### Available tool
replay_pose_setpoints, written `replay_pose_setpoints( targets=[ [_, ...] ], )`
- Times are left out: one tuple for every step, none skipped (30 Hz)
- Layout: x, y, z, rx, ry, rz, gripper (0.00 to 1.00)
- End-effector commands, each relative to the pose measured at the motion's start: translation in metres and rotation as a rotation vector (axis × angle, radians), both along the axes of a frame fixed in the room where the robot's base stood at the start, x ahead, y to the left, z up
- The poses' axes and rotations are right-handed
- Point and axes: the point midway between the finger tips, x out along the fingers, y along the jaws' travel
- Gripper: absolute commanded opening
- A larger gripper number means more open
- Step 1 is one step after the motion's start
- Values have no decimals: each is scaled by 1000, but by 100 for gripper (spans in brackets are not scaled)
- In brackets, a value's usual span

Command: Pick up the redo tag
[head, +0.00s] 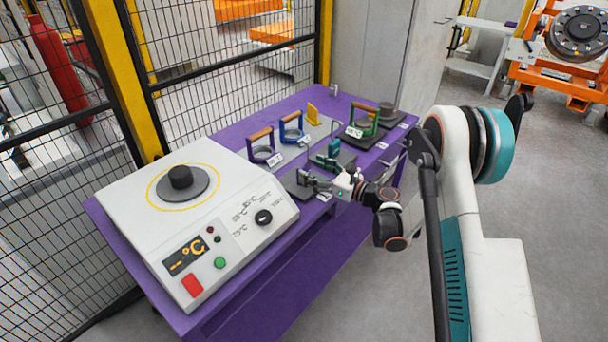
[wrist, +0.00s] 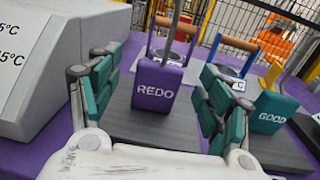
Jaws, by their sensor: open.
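The redo tag (wrist: 157,86) is a purple block with white REDO lettering and a thin metal post rising from its top. It stands upright on a dark grey base (wrist: 150,128) in the wrist view. My gripper (wrist: 160,84) is open, with its teal-padded fingers on the left and right of the tag. Gaps show between the tag and both fingers, so they appear apart from it.
A teal GOOD tag (wrist: 271,112) stands close on the right. A white heater unit (head: 215,215) stands on the left of the purple table (head: 225,128). A mesh fence (head: 235,60) runs along the back.

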Motion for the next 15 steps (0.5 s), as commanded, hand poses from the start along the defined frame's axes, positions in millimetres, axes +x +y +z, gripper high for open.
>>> replay_pose_setpoints(
  targets=[
    [4, 6, -6, 0, 0, 2, 72],
    [7, 10, -8, 0, 0, 3, 72],
    [11, 14, -10, 0, 0, 2, 72],
    [13, 19, -10, 0, 0, 2, 72],
    [16, 22, -9, 0, 0, 3, 72],
    [19, 26, -8, 0, 0, 2, 72],
    [20, 28, -8, 0, 0, 2, 72],
    [21, 30, -8, 0, 0, 1, 72],
    [22, 31, -7, 0, 0, 1, 72],
    [23, 31, -7, 0, 0, 0, 72],
    [23, 31, -6, 0, 0, 0, 72],
    [23, 31, -6, 0, 0, 0, 72],
    [23, 31, -6, 0, 0, 0, 72],
    [23, 31, -6, 0, 0, 0, 72],
    [23, 31, -6, 0, 0, 0, 69]
  ],
)
